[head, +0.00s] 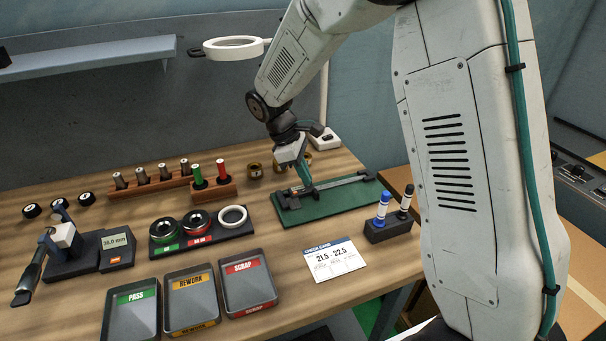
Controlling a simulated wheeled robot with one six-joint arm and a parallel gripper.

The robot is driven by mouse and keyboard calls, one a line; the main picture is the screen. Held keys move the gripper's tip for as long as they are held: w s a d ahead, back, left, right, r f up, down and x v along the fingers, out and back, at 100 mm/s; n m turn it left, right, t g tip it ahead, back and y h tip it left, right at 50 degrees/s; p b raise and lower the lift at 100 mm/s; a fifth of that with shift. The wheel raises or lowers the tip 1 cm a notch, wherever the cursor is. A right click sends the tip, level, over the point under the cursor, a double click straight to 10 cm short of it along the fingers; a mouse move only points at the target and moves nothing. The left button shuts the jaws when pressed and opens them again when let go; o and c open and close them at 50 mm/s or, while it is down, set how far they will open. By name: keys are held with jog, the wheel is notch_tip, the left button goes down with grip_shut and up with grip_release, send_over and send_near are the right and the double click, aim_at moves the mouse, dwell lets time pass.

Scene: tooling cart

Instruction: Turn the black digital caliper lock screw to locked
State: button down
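The black digital caliper (342,182) lies across a green mat (325,208) at the right part of the bench. My gripper (305,184) points down at the caliper's left part, with its teal fingers at or just above the caliper body. I cannot tell whether it touches. The lock screw is too small to make out and may be hidden by the fingers. Whether the fingers are open or shut on something does not show.
A check card (333,261) lies in front of the mat, and a marker holder (388,230) stands right of it. Ring gauges (197,222), three trays (191,304) and a micrometer stand (80,254) are to the left. A magnifier lamp (233,47) hangs behind my arm.

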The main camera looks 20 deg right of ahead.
jog(key=m+g+y, duration=0.1)
jog(key=m, duration=0.5)
jog(key=shift+w+d+g+y, duration=0.2)
jog(key=shift+g+y, duration=0.2)
jog(key=m, duration=0.2)
jog(key=m+y, duration=0.1)
jog(key=m, duration=0.1)
jog(key=m+y, duration=0.1)
jog(key=m, duration=0.1)
jog(key=shift+d, duration=0.25)
jog(key=shift+m, duration=0.3)
jog(key=c, duration=1.6)
grip_release()
jog(key=shift+c, duration=0.2)
jog(key=shift+r, duration=0.1)
jog(key=v, duration=0.7)
jog(key=shift+w+r, duration=0.25)
jog(key=shift+d, duration=0.15)
